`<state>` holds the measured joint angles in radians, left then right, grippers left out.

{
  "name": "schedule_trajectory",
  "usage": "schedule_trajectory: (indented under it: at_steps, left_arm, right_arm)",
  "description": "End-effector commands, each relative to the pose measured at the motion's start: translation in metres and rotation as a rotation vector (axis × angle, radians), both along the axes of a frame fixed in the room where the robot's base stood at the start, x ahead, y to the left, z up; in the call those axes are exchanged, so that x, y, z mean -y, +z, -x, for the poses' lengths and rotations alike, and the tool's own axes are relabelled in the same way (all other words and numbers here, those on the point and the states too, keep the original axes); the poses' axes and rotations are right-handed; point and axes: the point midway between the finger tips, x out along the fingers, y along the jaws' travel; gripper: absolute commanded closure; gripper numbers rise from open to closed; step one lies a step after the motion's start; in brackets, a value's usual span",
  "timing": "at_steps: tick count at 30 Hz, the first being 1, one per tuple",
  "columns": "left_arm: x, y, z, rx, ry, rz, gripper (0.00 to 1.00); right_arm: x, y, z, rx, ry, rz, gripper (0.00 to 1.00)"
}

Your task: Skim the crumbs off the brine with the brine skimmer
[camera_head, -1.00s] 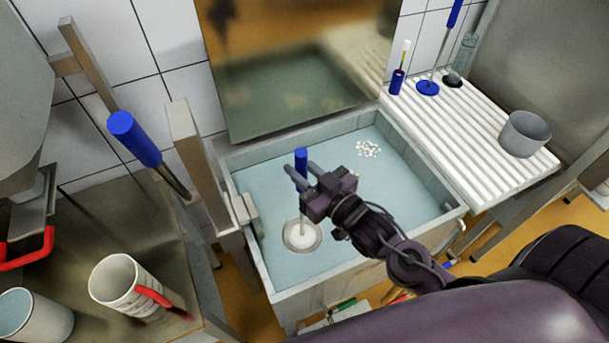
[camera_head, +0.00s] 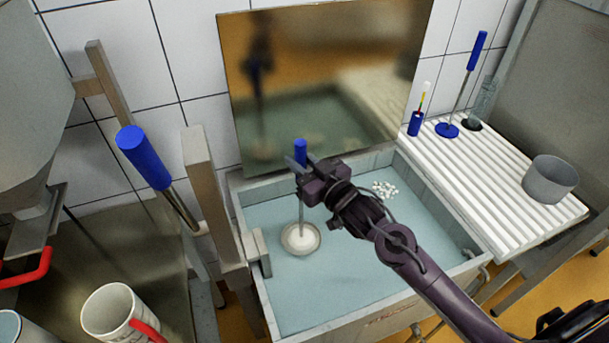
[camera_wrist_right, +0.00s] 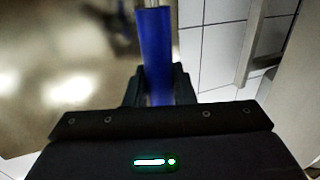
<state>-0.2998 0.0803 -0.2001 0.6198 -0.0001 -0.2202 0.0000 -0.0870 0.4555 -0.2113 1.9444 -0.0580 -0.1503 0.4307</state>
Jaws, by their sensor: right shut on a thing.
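The brine skimmer has a blue handle (camera_head: 300,150), a thin upright rod and a round pale dish (camera_head: 300,238). My right gripper (camera_head: 299,170) is shut on its handle, which also shows between the fingers in the right wrist view (camera_wrist_right: 157,50). The dish is over the left part of the brine (camera_head: 350,275); I cannot tell whether it touches the surface. White shows in the dish, but I cannot tell whether it is crumbs. A patch of white crumbs (camera_head: 384,189) lies on the brine at the back right, partly close behind my arm. My left gripper is out of view.
The tank's front wall (camera_head: 395,314) and upright boards at its left bound the brine. A ribbed white drainboard (camera_head: 478,180) at the right bears a grey cup (camera_head: 550,180) and blue-handled tools. A mug (camera_head: 112,310) stands at the lower left.

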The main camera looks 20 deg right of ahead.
Motion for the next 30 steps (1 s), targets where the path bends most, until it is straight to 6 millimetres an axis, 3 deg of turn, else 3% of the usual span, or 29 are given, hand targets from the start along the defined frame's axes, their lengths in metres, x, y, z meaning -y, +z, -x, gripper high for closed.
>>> schedule_trajectory:
  at_steps: [11,23,30]
  left_arm:
    - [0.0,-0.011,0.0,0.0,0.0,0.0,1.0]
    - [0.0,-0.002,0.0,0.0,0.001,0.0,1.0]
    - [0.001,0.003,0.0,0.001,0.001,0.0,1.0]
  right_arm:
    - [0.002,0.001,-0.026,0.005,0.0,-0.002,1.0]
    - [0.031,0.002,-0.026,0.002,-0.001,0.0,1.0]
    - [0.063,0.003,-0.029,0.002,-0.002,0.002,1.0]
